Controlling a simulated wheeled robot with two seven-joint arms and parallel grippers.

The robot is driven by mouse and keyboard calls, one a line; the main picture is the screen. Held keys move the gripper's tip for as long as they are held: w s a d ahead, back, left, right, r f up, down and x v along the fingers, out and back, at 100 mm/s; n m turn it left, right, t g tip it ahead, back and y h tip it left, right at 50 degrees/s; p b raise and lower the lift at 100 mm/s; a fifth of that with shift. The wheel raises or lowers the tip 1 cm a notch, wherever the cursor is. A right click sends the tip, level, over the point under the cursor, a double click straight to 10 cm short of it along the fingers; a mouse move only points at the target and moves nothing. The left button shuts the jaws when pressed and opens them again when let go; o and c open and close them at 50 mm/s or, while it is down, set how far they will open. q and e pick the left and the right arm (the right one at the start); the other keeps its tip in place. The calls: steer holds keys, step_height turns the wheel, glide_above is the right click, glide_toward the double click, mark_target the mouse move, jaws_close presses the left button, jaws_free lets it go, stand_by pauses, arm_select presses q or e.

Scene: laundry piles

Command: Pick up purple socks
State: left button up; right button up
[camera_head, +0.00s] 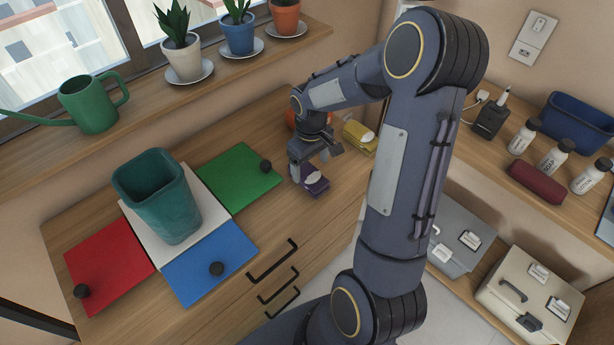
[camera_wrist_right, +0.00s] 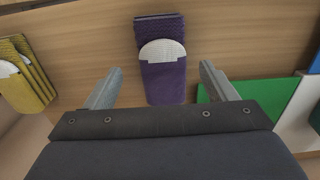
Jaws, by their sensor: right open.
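The purple socks (camera_wrist_right: 164,80), folded with a pale band around them, lie on the wooden dresser top. In the head view the purple socks (camera_head: 316,186) show just beneath my right gripper (camera_head: 312,168). In the right wrist view my right gripper (camera_wrist_right: 165,85) is open, with one finger on each side of the socks and a gap to both. I cannot tell how high the fingers are above the wood. My left gripper is not in view.
Yellow socks (camera_head: 359,134) lie to the right, also in the wrist view (camera_wrist_right: 22,72). A green panel (camera_head: 235,178) with a black knob lies to the left, near red (camera_head: 105,262) and blue (camera_head: 210,262) panels. A teal bin (camera_head: 160,200) stands among them.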

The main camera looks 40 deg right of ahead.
mark_target(310, 173)
step_height(310, 173, down, 5)
steer(key=shift+a+r, duration=0.1)
steer(key=shift+r, duration=0.1)
steer(key=c, duration=1.1)
steer(key=shift+o, duration=0.2)
